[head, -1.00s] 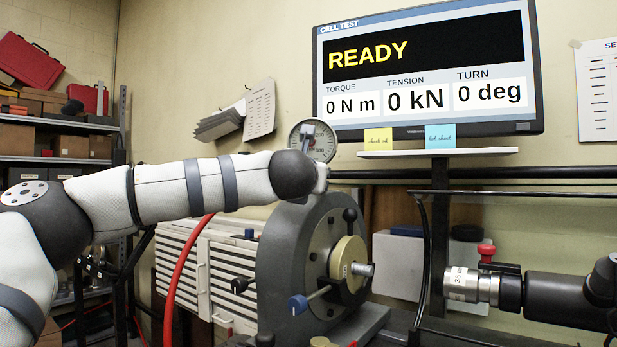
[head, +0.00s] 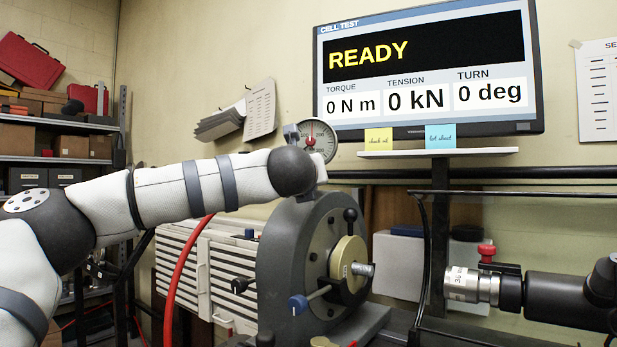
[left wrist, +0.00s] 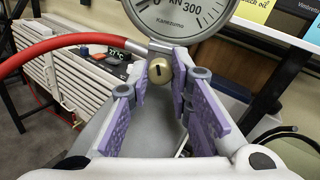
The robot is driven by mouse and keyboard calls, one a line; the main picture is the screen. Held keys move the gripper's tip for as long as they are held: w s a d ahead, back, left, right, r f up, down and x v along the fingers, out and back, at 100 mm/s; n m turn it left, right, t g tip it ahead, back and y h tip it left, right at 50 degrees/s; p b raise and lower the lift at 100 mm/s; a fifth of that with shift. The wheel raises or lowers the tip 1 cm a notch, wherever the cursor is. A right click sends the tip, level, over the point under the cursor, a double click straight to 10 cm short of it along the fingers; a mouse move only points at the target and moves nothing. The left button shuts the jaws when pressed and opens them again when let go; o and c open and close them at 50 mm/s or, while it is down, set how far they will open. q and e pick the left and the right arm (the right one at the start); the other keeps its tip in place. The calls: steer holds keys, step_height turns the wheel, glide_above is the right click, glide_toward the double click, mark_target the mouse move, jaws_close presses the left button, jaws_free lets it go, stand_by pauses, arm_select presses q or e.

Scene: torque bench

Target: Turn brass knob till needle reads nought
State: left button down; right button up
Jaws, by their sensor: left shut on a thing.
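The small round brass knob (left wrist: 160,71) shows in the left wrist view just below the dial gauge (left wrist: 183,14), with a dark slot-like mark on its face. My left gripper (left wrist: 164,66) is shut on it, with purple pads on both sides. In the head view the gauge (head: 321,143) sits above the grey ring-shaped test head. A thin red needle appears to stand near upright there, but its exact reading is too small to tell. In the wrist view the dial's upper part is cut off. In the head view my left arm hides the knob.
The monitor (head: 425,68) shows READY with zero torque, tension and turn. The grey test head (head: 290,265) stands below my left wrist. A red hose (left wrist: 75,42) runs beside the knob. A black tool with a metal socket (head: 470,285) reaches in from the right.

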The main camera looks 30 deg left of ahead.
arm_select(q)
steer(key=n, duration=0.3)
steer(key=shift+n, duration=2)
steer(key=shift+r, duration=0.1)
steer(key=c, duration=1.4)
jaws_free()
steer(key=shift+c, duration=0.2)
steer(key=shift+s, duration=0.1)
steer(key=v, duration=1.2)
steer(key=shift+a, duration=0.2)
